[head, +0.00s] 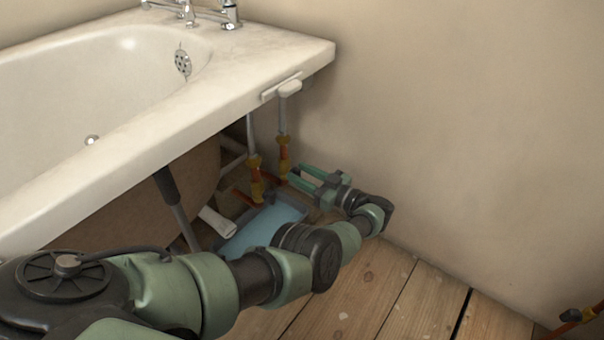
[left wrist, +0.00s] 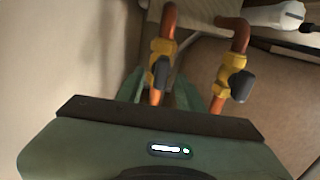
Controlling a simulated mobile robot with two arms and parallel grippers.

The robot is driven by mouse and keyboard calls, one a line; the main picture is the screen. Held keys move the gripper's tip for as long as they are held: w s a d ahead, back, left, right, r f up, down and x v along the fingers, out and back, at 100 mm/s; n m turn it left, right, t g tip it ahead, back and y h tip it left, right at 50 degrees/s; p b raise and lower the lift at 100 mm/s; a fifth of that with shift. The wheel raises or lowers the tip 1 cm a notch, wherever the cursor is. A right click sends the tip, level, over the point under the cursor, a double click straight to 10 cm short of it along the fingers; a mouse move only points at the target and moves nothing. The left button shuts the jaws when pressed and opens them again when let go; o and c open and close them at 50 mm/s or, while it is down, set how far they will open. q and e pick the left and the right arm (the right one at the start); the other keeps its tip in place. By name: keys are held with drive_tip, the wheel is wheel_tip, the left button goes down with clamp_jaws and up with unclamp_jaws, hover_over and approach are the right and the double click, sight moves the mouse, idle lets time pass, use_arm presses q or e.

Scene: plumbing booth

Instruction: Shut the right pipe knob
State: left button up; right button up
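The right pipe (head: 284,155) rises near the wall under the bath's corner, with yellow brass fittings and an orange-copper lower part. The left pipe (head: 256,175) stands beside it. My left gripper (head: 298,178) is open, its green fingers pointing left toward the right pipe's lower part. In the left wrist view the pipe nearer the wall (left wrist: 163,50), seemingly the right one, shows between the finger directions with its dark knob (left wrist: 161,72). The other pipe's dark knob (left wrist: 241,86) is to its right. I cannot tell whether the fingers touch the knob. My right gripper is out of view.
The white bath (head: 235,85) overhangs the pipes from the left. A blue tray (head: 262,228) and a white pipe piece (head: 217,221) lie on the floor below. The beige wall (head: 450,120) is close behind my left gripper.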

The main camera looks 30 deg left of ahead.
use_arm(q)
clamp_jaws()
drive_tip(key=shift+m, duration=0.4)
drive_tip(key=m, duration=0.3)
drive_tip(key=shift+w+a+m+b, duration=0.1)
drive_tip(key=shift+w+m+b, duration=0.1)
drive_tip(key=shift+m+b, duration=0.15)
drive_tip(key=m, duration=0.4)
drive_tip(key=m+b, duration=0.1)
drive_tip(key=m, duration=0.8)
drive_tip(key=shift+w+f+b, duration=0.3)
drive_tip(key=shift+w+b, duration=0.05)
drive_tip(key=shift+w, duration=0.05)
